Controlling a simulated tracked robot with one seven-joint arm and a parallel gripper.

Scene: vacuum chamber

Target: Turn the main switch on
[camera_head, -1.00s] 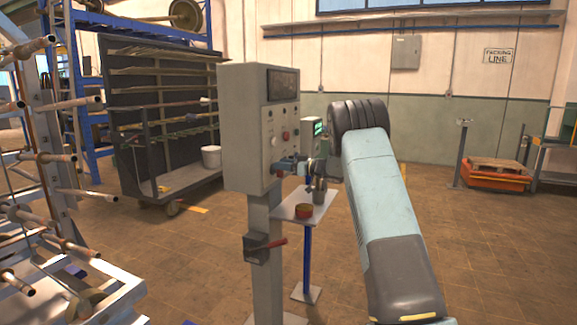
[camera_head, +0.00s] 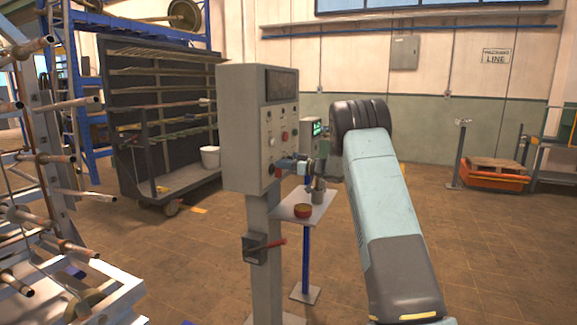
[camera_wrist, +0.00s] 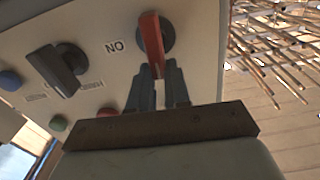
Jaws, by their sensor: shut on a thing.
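The grey control cabinet (camera_head: 243,125) stands on a post, with buttons and knobs on its front. In the wrist view a switch with a red handle (camera_wrist: 151,36) sits on a round base on the panel, beside a label that reads "NO" in this view. My gripper (camera_wrist: 158,74) is shut on the lower end of the red handle. In the head view my gripper (camera_head: 282,163) is at the lower front of the cabinet, where the handle is too small to make out.
A black knob (camera_wrist: 58,68) sits left of the red handle, with blue, green and red buttons nearby. Below the cabinet a box with a red lever (camera_head: 268,244) is on the post. A small table (camera_head: 318,207) with a red round container stands close behind.

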